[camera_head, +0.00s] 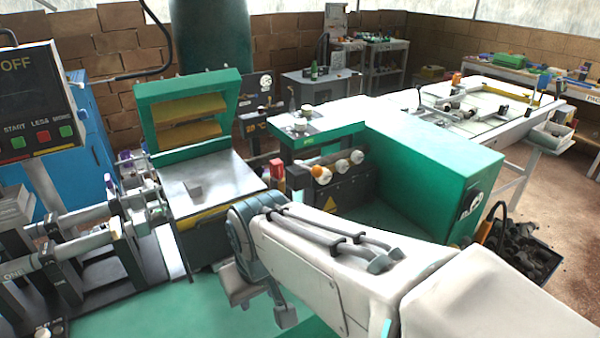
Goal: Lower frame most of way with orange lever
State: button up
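A green frame (149,119) with yellow-brown panels stands raised, tilted back, behind a flat grey plate (218,183). Right of the plate, several knobs with orange and white ends (322,175) project from the green machine, beside a red upright part (277,168). I cannot tell which part is the orange lever. My gripper (263,302) hangs in front of the plate, over the green surface. Its fingers look apart, with nothing seen between them. My arm hides part of the machine's front.
A large green machine housing (425,165) stands to the right, close to my arm. Grey cylinders and rods (85,217) fill the left side, below a control panel (32,105). A long white table (480,108) is behind right. Some green surface (165,312) at the front is clear.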

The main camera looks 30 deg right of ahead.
aim_at(317, 171)
jog(key=u, duration=1.9)
jog(key=k, duration=1.15)
jog(key=z, duration=2)
jog(key=i, duration=0.35)
jog(key=u, duration=0.1)
